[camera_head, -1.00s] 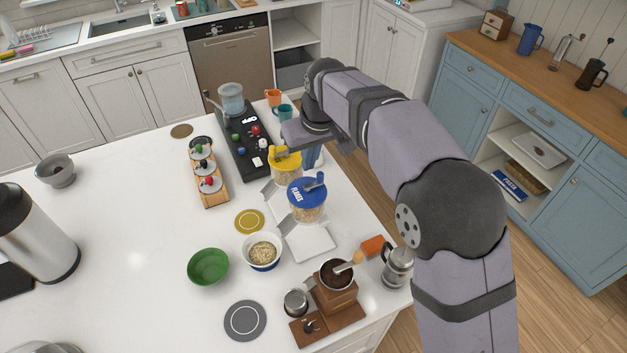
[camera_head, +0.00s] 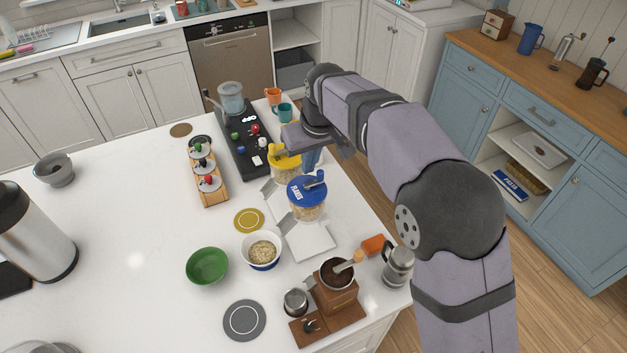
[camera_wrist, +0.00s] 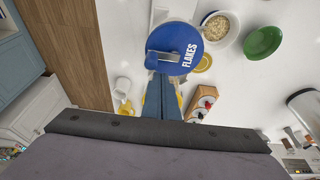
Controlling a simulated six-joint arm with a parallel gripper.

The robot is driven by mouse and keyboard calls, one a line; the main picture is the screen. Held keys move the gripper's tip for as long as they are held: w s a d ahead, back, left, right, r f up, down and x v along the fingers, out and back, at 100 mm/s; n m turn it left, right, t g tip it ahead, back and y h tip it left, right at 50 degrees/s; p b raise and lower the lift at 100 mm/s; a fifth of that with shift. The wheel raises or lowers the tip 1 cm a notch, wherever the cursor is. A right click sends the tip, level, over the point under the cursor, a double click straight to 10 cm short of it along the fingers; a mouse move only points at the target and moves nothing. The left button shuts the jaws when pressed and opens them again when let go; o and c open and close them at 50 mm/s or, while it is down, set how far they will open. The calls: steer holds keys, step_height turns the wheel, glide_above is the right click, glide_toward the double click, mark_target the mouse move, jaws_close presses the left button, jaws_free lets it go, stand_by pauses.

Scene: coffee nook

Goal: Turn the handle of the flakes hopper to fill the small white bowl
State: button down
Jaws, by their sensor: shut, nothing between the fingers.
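The flakes hopper (camera_head: 308,196) stands on the white counter, with a blue lid, a small blue handle (camera_head: 316,180) on top and a clear body holding flakes. In the wrist view its round lid (camera_wrist: 178,45) with the word FLAKES lies just ahead of my fingertips. A white bowl with a blue base (camera_head: 247,257) is left of and in front of the hopper and holds flakes; it shows at the top of the wrist view (camera_wrist: 233,40). My gripper (camera_head: 313,166) is shut and empty, its blue fingers (camera_wrist: 162,82) beside the lid. I cannot tell whether they touch the handle.
A yellow-lidded hopper (camera_head: 284,162) stands just behind. A green bowl (camera_head: 207,267) is left of the white bowl, and a yellow coaster (camera_head: 249,220) lies behind it. A wooden coffee grinder (camera_head: 335,295) stands in front. The counter's left middle is clear.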

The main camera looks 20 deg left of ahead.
steer(key=shift+f+b, duration=0.45)
steer(key=shift+f, duration=0.5)
